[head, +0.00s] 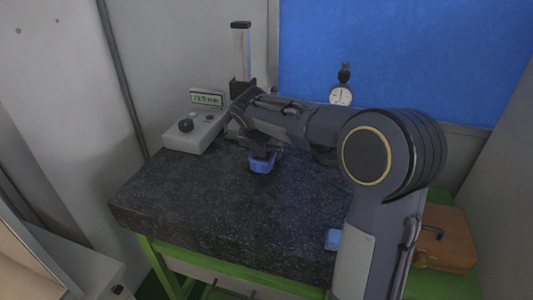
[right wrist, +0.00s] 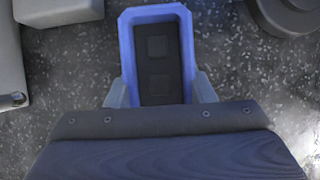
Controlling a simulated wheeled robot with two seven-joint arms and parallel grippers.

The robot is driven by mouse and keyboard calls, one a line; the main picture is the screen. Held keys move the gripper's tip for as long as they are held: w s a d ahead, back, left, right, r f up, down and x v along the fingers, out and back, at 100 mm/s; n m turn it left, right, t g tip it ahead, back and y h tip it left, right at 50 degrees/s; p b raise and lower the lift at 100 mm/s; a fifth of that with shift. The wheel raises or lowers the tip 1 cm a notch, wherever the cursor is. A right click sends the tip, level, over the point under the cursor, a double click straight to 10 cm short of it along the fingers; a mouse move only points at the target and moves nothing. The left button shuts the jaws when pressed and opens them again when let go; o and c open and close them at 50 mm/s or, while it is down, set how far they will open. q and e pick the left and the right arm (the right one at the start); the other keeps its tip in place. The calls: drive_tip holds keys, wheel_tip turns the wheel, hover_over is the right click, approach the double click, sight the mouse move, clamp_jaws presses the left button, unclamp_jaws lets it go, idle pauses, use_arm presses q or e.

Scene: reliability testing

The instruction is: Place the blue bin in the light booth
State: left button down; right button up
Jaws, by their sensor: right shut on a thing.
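The blue bin (head: 262,165) is at the middle of the dark speckled granite table, under my right gripper (head: 262,151). In the right wrist view the bin (right wrist: 127,48) is a long blue tray with dark contents, on which two square shapes show. My right gripper (right wrist: 160,92) is shut on the bin's near end, one finger on each side. Whether the bin touches the granite is hard to tell. My left gripper is out of view. I cannot make out the light booth for sure.
A grey control box (head: 194,132) with a display and a tall gauge column (head: 241,55) stand at the table's back. A dial gauge (head: 341,95) is behind my right arm. Another blue item (head: 333,239) is beside my arm. A brown case (head: 445,243) lies at right. The granite's front left (head: 190,210) is clear.

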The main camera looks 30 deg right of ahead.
drive_tip(key=shift+f, duration=0.7)
drive_tip(key=shift+f, duration=0.2)
drive_tip(key=o, duration=1)
